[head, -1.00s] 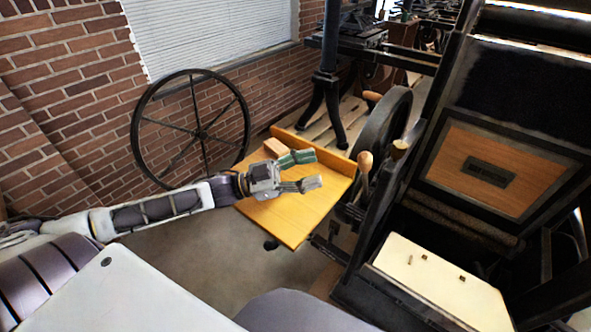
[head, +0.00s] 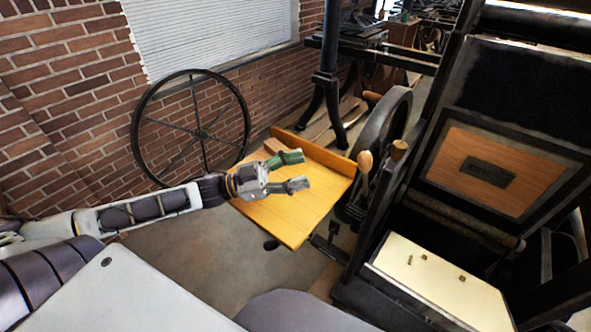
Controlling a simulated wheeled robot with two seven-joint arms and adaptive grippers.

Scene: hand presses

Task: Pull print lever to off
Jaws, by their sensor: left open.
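A lever with a rounded light-wood knob (head: 365,161) stands upright at the near left side of the dark hand press (head: 397,185). A second wooden handle end (head: 399,148) shows just right of it. I cannot tell for certain which one is the print lever. My left gripper (head: 298,170) is open and empty, above the yellow wooden board, left of the knob and apart from it. Its fingers point right, toward the lever. My right gripper is not in view.
The yellow wooden board (head: 300,220) with a raised back edge lies under my left gripper, with a wooden block (head: 274,146) on it. A large spoked wheel (head: 202,134) leans by the brick wall. A dark flywheel (head: 385,125) stands behind the knob. A cream panel (head: 440,280) lies at right.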

